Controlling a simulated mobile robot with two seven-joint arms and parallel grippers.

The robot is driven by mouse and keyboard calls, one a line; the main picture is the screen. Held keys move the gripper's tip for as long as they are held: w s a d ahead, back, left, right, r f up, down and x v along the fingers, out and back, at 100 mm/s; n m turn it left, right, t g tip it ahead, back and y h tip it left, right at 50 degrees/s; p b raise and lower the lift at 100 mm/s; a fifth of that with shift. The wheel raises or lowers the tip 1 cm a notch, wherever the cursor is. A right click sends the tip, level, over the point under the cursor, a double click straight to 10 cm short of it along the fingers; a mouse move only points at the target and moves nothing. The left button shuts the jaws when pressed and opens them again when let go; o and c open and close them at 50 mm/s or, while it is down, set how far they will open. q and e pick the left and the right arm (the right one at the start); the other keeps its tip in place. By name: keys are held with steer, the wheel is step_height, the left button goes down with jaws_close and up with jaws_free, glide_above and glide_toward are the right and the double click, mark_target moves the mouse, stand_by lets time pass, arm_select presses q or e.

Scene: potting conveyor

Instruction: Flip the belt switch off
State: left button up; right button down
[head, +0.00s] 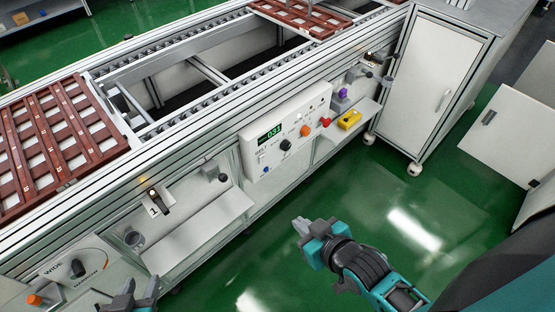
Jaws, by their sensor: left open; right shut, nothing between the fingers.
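The white control panel (295,110) is on the front of the conveyor, near the middle of the head view. It has a lit green display (270,134). Below the display, by lettering that seems to read BELT, is a small switch (262,158); its position is too small to tell. My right gripper (304,229) is shut and empty, in front of and below the panel, apart from it. My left gripper (129,296) is open at the bottom left edge, partly cut off, well away from the panel.
The panel also carries a black knob (286,144), an orange button (305,131) and a red knob (325,122). A yellow box (350,119) sits on a shelf to the right, near a white cabinet (436,85). A WIDE/NARROW dial (78,268) is at lower left. Green floor in front is clear.

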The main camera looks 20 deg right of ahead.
arm_select(q)
steer(key=shift+a, duration=0.1)
arm_select(e)
steer(key=shift+a+f, duration=0.1)
arm_select(q)
steer(key=w+d+f+h+b, duration=0.1)
steer(key=d+f+b, duration=0.1)
steer(key=f+b, duration=0.5)
steer(key=w+d+f+b, duration=0.1)
steer(key=f+b, duration=0.6)
steer(key=b, duration=0.8)
steer(key=shift+d+f+h, duration=0.15)
steer(key=shift+d+h, duration=0.25)
steer(key=shift+d, duration=0.45)
arm_select(e)
steer(key=w+d+f+n+t+y, duration=0.2)
steer(key=w+d+f+n+t, duration=0.1)
steer(key=w+f+n, duration=0.4)
steer(key=w+d+f+n+t+y, duration=0.2)
steer(key=w+d+f+n+t, duration=0.2)
steer(key=w+f+n, duration=0.4)
steer(key=d+n, duration=0.1)
steer(key=n, duration=0.3)
steer(key=shift+w+d+f+n+y, duration=0.25)
steer(key=shift+w+d+n+y, duration=0.05)
steer(key=shift+w, duration=0.1)
arm_select(q)
steer(key=shift+w, duration=0.15)
